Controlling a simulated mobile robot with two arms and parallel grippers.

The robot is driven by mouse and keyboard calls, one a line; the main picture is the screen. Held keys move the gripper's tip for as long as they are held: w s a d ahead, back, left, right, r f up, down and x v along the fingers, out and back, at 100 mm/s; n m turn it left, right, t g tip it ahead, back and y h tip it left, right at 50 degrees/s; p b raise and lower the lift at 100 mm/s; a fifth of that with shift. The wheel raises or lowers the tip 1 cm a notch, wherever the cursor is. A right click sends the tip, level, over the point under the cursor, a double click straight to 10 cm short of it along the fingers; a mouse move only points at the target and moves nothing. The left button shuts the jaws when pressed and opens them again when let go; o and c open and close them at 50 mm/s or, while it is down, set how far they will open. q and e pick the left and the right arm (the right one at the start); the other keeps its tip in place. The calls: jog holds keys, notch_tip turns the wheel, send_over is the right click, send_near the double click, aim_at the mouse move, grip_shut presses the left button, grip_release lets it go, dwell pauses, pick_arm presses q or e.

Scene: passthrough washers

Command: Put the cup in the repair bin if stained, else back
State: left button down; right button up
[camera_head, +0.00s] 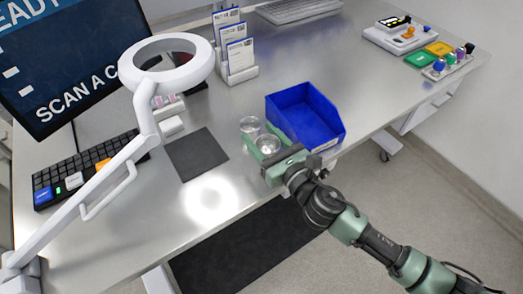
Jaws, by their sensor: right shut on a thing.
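My right gripper (264,136) reaches in from the lower right, its green fingers on either side of a clear, see-through cup (268,146). It is shut on the cup, close to the left side of the blue bin (327,130). The cup shows as two round outlines, and its far part (250,124) extends past the fingers. I cannot make out a stain at this size, nor tell whether the cup touches the table. The blue bin looks empty, with a small label on its front. My left gripper is not in view.
A white ring lamp (140,95) on an arm stands at left before a screen (62,60) and keyboard (85,168). A dark mat (197,153) lies left of the cup. A card holder (238,72) stands behind. The table's right middle is clear.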

aim_at(263, 148)
notch_tip(263, 148, down, 4)
jog(key=shift+r+b, duration=0.1)
jog(key=shift+b, duration=0.6)
jog(key=shift+f, duration=0.35)
jog(key=shift+f, duration=0.25)
jog(key=o, duration=1.5)
jog(key=shift+r, duration=0.1)
